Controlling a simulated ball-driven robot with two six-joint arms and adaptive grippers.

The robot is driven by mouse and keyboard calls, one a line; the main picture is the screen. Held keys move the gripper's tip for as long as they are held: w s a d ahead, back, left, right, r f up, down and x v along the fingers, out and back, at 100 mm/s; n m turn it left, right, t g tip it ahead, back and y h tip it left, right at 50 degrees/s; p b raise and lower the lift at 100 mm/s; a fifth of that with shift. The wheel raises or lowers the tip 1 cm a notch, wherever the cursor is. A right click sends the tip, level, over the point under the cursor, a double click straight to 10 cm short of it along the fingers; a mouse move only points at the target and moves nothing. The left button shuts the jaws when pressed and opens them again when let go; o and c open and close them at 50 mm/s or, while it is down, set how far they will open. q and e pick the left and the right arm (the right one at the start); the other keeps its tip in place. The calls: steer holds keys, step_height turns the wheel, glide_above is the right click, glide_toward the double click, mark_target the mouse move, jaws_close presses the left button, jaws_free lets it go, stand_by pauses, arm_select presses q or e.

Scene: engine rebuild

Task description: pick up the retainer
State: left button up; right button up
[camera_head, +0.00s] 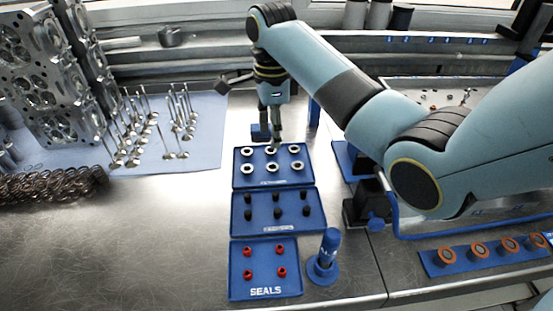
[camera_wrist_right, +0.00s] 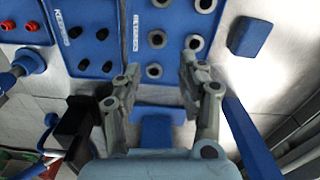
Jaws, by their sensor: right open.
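The retainers are pale metal rings with dark centres, in two rows on a blue tray (camera_head: 238,181) in the head view. My right gripper (camera_head: 273,146) points down over the back row, close to the middle retainer (camera_head: 270,151) there. In the right wrist view its two fingers (camera_wrist_right: 160,66) are spread apart with nothing gripped. A retainer (camera_wrist_right: 154,70) shows between the fingertips, and another (camera_wrist_right: 194,42) lies just past the right fingertip. I cannot tell how high the fingertips are above the rings. My left gripper is not in view.
In front of the retainer tray are a blue tray of black keepers (camera_head: 237,230) and a SEALS tray (camera_head: 236,292) with red seals. A blue upright tool (camera_head: 326,258) stands to their right. Valves (camera_head: 180,120) and springs (camera_head: 60,187) lie left. A blue block (camera_wrist_right: 250,37) sits beside the retainer tray.

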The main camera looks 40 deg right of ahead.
mark_target(273, 163)
steer(key=f, duration=0.3)
steer(key=shift+s+a+f, duration=0.2)
steer(key=shift+f, duration=0.5)
step_height(273, 163, down, 5)
steer(key=shift+w, duration=0.1)
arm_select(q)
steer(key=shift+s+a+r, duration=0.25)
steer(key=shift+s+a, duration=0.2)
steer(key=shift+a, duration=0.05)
arm_select(e)
steer(key=c, duration=0.7)
steer(key=shift+r, duration=0.15)
